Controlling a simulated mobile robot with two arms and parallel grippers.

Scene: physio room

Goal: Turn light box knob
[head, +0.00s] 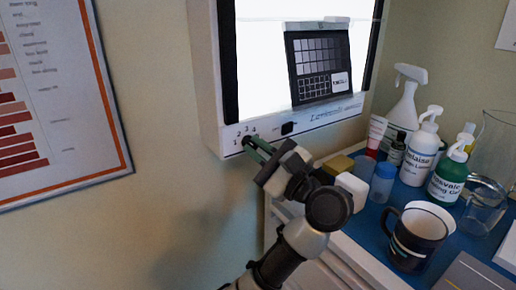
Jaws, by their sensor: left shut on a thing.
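The light box (212,75) hangs on the wall, its white screen lit, with a dark film sheet (319,66) on it. Its small dark knob (247,140) is at the lower left of the front strip, by printed numbers. My left gripper (257,148) reaches up from below and is shut on the knob. The fingers cover much of the knob, so its exact setting cannot be read. A black switch (288,128) sits to the right on the same strip. My right gripper is not in view.
Below right, a blue-topped cabinet (357,232) holds a dark mug (417,237), a spray bottle (404,103), pump bottles (421,147) and clear glassware. A framed chart (62,100) hangs at left. The wall between chart and light box is clear.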

